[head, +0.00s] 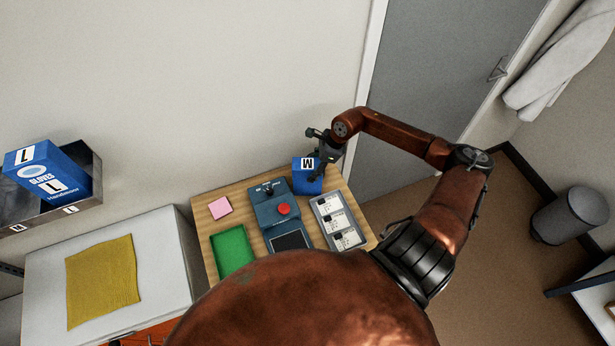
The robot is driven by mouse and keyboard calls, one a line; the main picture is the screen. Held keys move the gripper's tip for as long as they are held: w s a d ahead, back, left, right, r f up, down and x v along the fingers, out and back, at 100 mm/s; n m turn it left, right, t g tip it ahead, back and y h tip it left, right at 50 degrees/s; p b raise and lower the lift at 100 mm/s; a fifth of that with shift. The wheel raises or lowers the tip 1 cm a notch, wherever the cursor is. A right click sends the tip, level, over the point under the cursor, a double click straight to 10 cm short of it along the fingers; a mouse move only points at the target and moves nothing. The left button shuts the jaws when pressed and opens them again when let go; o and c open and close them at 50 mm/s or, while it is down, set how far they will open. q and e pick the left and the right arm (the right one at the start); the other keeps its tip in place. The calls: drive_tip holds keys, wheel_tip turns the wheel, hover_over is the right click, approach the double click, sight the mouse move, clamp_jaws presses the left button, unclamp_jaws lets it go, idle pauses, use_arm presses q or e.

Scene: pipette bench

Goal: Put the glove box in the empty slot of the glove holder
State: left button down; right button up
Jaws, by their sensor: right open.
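The glove box (306,184) is blue with a white M label and stands at the back of the wooden bench. My right gripper (319,156) is open at the box's upper right side, its fingers close to the top; I cannot tell whether they touch it. The glove holder (88,193) is a grey metal rack by the wall at the left, with small labels on its front. A blue glove box marked L (48,173) sits in it. The holder's slots are partly hidden by that box.
On the wooden bench are a pink pad (220,207), a green tray (232,250), a blue device with a red button (284,209) and a grey rack with white cards (338,221). A yellow cloth (102,280) lies on the white surface below the holder.

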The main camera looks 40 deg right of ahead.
drive_tip(key=x, duration=0.5)
drive_tip(key=shift+p, duration=0.35)
drive_tip(key=shift+c, duration=0.3)
drive_tip(key=shift+r, duration=0.15)
drive_tip(key=c, duration=1.1)
